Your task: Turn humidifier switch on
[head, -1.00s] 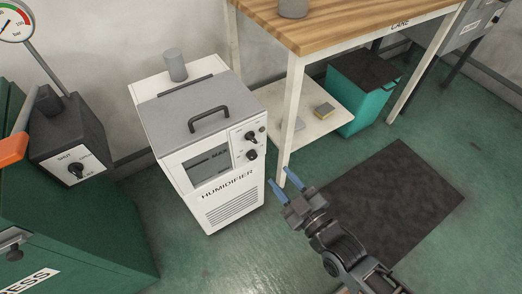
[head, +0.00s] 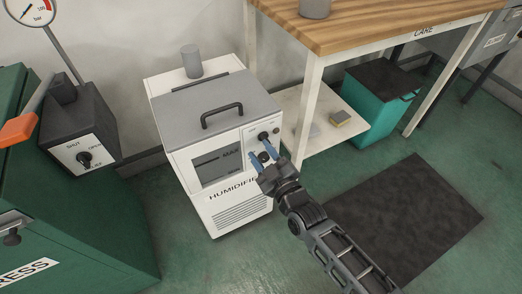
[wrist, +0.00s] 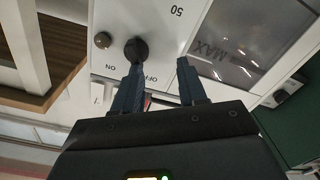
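The humidifier (head: 232,216) is a white cabinet with a grey handled lid, a dark window and a control panel on its front right. Its black switch knob (head: 263,137) is at the top of the panel. In the wrist view the switch knob (wrist: 137,49) sits beside upside-down ON and OFF labels. My gripper (head: 264,152) is at the panel, fingers apart and empty. In the wrist view my gripper (wrist: 160,66) has its left fingertip close under the knob; I cannot tell if they touch. The right fingertip is clear of it. A lower black knob (head: 264,156) is partly hidden by the fingers.
A small round part (wrist: 102,39) is beside the switch knob. A wooden-topped table (head: 340,32) stands to the right, its leg near the humidifier. A green press (head: 95,235) with a switch box (head: 84,136) is at left. A dark mat (head: 410,215) lies on the floor.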

